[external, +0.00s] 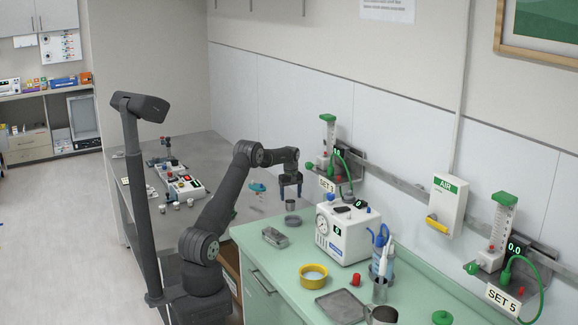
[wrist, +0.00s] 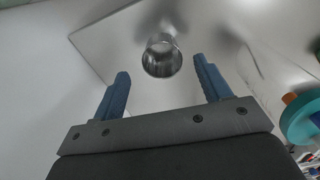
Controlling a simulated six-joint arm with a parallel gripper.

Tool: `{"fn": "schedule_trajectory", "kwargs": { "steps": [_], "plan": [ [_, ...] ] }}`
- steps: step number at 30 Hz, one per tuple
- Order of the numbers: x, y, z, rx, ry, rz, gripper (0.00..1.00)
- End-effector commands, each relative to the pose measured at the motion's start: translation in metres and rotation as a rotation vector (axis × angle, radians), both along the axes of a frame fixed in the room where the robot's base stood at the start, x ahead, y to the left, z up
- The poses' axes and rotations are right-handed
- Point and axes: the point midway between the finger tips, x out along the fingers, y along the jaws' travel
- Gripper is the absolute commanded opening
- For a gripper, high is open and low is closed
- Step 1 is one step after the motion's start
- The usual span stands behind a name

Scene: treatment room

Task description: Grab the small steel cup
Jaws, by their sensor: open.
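The fingers look apart from the cup. The exact height gap is hard to tell.
A white device (external: 347,232) stands right of the cup, and a metal box (external: 275,237) lies in front. A teal object (wrist: 302,120) is at the wrist view's right edge.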

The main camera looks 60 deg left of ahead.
Motion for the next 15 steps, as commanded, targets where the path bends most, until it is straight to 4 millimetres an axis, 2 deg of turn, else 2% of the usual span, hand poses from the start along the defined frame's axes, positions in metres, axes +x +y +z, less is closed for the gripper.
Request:
{"fn": "schedule_trajectory", "kwargs": {
  "steps": [5,12,15],
  "plan": [
    [-0.002,0.0,-0.014,-0.002,0.003,0.0,0.7],
    [-0.004,0.0,-0.049,0.0,0.002,0.001,0.7],
    [-0.003,0.0,-0.052,0.003,0.0,0.001,0.7]
  ]
}}
